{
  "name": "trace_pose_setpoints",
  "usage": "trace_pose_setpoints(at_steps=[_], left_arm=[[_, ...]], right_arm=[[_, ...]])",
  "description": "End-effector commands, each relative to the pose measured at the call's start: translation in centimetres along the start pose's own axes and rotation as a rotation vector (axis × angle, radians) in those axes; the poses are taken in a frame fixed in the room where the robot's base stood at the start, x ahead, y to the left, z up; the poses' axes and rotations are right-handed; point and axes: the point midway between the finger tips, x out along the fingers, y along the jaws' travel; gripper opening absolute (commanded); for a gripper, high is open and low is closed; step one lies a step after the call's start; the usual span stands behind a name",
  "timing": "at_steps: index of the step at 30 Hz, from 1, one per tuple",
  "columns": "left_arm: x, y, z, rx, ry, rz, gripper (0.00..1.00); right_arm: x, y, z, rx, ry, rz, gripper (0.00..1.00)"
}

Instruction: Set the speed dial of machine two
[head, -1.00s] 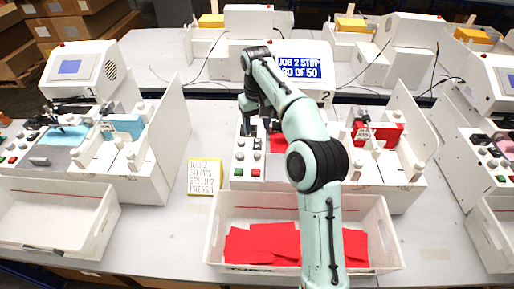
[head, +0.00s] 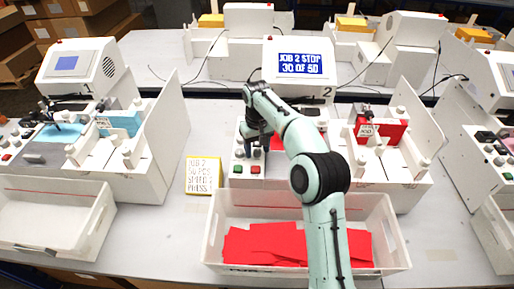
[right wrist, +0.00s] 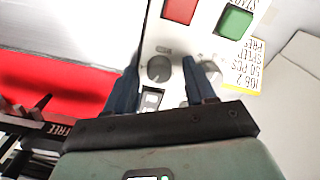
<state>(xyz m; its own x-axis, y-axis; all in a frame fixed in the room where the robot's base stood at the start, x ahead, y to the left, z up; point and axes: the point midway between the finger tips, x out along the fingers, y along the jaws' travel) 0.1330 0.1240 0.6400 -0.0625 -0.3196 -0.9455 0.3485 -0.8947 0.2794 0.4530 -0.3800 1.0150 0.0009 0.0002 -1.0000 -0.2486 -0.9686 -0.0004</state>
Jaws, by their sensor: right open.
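Machine two (head: 384,172) is the white middle machine marked 2, and its screen (head: 300,64) reads "JOB 2 STOP 30 OF 50". My right gripper (head: 256,142) is over its control panel, hiding part of it. In the right wrist view my right gripper (right wrist: 161,72) is open, its dark blue fingers on either side of a grey round dial (right wrist: 159,68); I cannot tell if they touch it. A second dial (right wrist: 211,70) is partly behind the right-hand finger. A small digit window (right wrist: 151,101) is partly covered. My left gripper is out of view.
Red (right wrist: 177,11) and green (right wrist: 235,22) buttons sit on the same panel. A white bin (head: 220,262) with red sheets is in front, under my right arm. Similar machines stand either side.

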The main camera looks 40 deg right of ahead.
Motion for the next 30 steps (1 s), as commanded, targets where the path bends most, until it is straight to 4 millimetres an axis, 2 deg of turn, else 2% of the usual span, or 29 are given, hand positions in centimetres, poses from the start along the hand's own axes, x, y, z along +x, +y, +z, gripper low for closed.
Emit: trace_pose_setpoints(at_steps=[1,5,6,17,30], left_arm=[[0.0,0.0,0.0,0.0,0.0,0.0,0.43],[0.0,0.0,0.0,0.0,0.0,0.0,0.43],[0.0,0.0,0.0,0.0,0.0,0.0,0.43],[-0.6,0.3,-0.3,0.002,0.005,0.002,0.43],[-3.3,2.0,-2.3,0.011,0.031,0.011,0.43]], right_arm=[[0.0,0.0,0.0,0.0,0.0,0.0,0.45],[0.0,0.0,0.0,0.0,0.0,0.0,0.03],[0.0,0.0,0.0,0.0,0.0,0.0,0.0],[-0.1,0.0,0.0,-0.053,-0.001,-0.001,0.0],[-0.3,-0.1,-0.1,-0.38,-0.002,0.0,0.0]])
